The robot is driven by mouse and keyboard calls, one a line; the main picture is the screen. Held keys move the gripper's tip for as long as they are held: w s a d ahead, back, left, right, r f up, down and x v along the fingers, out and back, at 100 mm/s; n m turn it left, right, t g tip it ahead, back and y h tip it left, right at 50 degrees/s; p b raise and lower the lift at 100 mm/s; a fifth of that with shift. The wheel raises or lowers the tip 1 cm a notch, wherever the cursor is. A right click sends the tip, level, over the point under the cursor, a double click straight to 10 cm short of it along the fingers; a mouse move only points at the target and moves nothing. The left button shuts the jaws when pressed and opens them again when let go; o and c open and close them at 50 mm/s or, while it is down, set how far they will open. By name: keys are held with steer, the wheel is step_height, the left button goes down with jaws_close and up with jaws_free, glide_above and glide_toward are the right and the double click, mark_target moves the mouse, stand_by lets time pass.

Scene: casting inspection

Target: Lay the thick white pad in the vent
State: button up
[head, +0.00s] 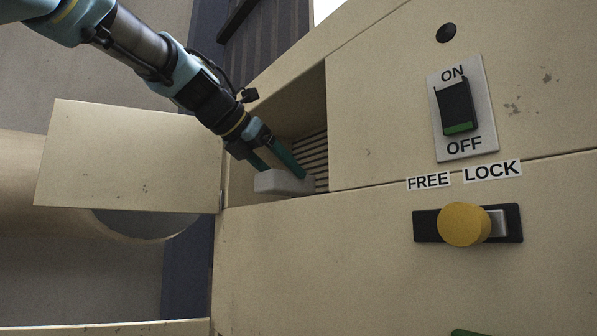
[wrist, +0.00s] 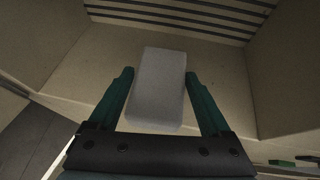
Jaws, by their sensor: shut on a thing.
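The thick white pad (head: 283,184) is a pale grey-white block between the green fingers of my gripper (head: 284,171), at the mouth of the vent (head: 300,108). The vent is a square recess in the beige cabinet, with dark slats (head: 316,150) at its back. In the wrist view the pad (wrist: 157,90) lies lengthwise between the fingers of my gripper (wrist: 159,75), its far end reaching past the fingertips over the vent floor (wrist: 215,62). The slats (wrist: 180,14) lie beyond it. I cannot tell whether the pad touches the floor.
An open beige door (head: 130,155) stands out to the left of the vent. To the right are an ON/OFF rocker switch (head: 455,108) and a yellow knob (head: 463,224) on a slide below FREE and LOCK labels. The vent's side walls (wrist: 290,80) bound the space.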

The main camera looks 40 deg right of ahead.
mark_target(298, 195)
steer(key=d+p, duration=0.1)
steer(key=d, duration=0.2)
steer(key=d+p, duration=0.1)
steer(key=d, duration=0.1)
steer(key=shift+w+d+p, duration=0.25)
steer(key=shift+w+p, duration=0.05)
steer(key=shift+p, duration=0.05)
steer(key=shift+a+f, duration=0.2)
steer(key=shift+f, duration=0.6)
steer(key=shift+f, duration=0.15)
steer(key=o, duration=1.4)
steer(key=b+v, duration=0.4)
steer(key=v, duration=0.8)
steer(key=shift+r, duration=0.3)
